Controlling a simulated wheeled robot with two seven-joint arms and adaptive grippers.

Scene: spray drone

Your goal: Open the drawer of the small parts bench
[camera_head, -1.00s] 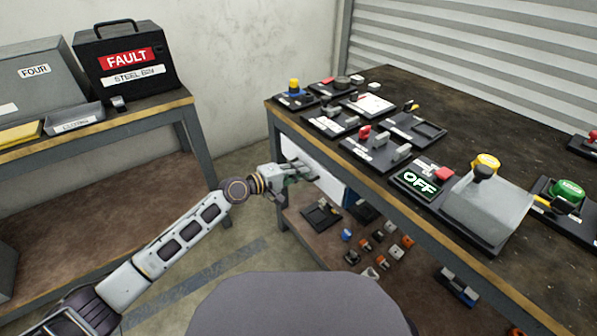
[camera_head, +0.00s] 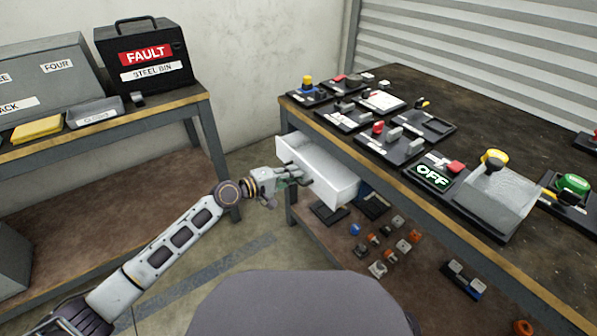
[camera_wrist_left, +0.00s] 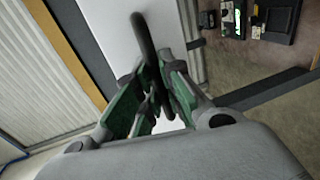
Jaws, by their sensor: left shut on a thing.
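The small parts bench (camera_head: 452,110) stands on the right with a dark top and a wood-coloured edge. Its white drawer (camera_head: 335,178) sticks out from under the top, partly open, and its inside shows from above. My left gripper (camera_head: 300,180) is at the drawer's front. In the left wrist view, the gripper's green-padded fingers (camera_wrist_left: 157,90) are shut around the dark bar handle (camera_wrist_left: 143,35) on the white drawer front. My right gripper is not in view.
Several switch panels and a clear cover (camera_head: 490,203) stand on the bench top. Small parts (camera_head: 385,240) lie on the lower shelf under the drawer. Another bench at left holds a black FAULT bin (camera_head: 146,72). Floor (camera_head: 240,250) between the benches is clear.

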